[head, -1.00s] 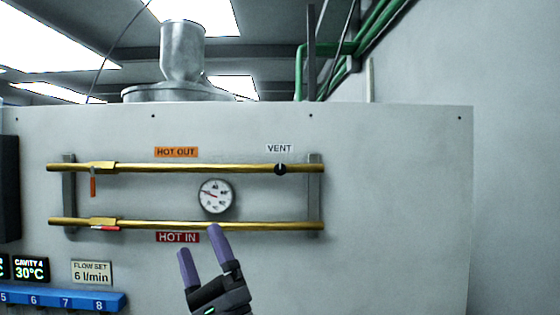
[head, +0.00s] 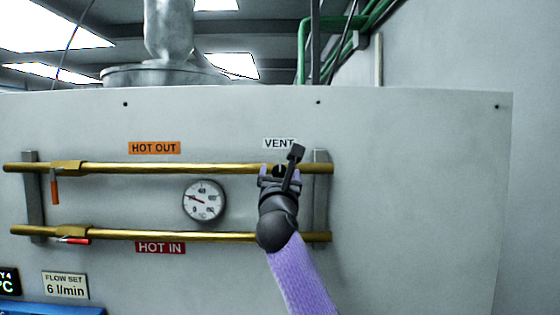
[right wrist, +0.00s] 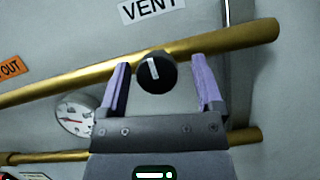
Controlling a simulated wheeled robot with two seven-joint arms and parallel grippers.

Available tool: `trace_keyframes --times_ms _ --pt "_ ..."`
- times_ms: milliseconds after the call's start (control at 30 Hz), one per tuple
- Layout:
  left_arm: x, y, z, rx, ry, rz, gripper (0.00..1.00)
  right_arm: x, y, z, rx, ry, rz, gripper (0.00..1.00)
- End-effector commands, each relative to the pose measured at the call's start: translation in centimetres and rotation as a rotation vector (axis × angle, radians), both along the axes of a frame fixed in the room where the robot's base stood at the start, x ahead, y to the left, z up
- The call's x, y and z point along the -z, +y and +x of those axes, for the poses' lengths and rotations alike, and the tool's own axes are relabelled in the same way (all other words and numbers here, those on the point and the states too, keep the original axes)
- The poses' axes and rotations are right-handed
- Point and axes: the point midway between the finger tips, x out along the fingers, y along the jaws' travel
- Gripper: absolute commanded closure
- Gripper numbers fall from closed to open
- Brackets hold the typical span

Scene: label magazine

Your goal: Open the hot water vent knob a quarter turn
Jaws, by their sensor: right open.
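The vent knob (right wrist: 156,73) is a round black knob with a white mark, on the upper brass pipe just under the VENT label (right wrist: 150,8). In the right wrist view it sits between the two purple fingers of my open right gripper (right wrist: 163,85), nearer the left finger, with a gap to the right one. The white mark stands close to upright in that view. In the head view my right gripper (head: 279,172) is in front of the pipe at the knob and hides much of it. I cannot tell whether a finger touches it. My left gripper is out of view.
The upper brass pipe (head: 180,168) and lower brass pipe (head: 190,236) run across the grey panel (head: 420,200), held by upright brackets. A round gauge (head: 204,201) sits between them. Valves with red handles (head: 54,190) are at the left. The panel's right side is clear.

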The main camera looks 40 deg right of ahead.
Motion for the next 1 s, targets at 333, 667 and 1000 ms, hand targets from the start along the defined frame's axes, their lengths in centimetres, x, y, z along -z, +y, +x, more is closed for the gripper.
trace_keyframes --times_ms 333,667,1000 --pt "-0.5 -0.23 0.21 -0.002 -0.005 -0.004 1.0 -0.26 -0.66 0.76 -0.002 0.002 -0.001 0.15" --pt "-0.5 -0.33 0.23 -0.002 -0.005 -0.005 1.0 -0.27 -0.63 0.74 -0.001 0.001 -0.002 0.73" --pt "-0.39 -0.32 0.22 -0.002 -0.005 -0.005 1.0 -0.25 -0.62 0.74 -0.002 -0.004 0.005 1.0"
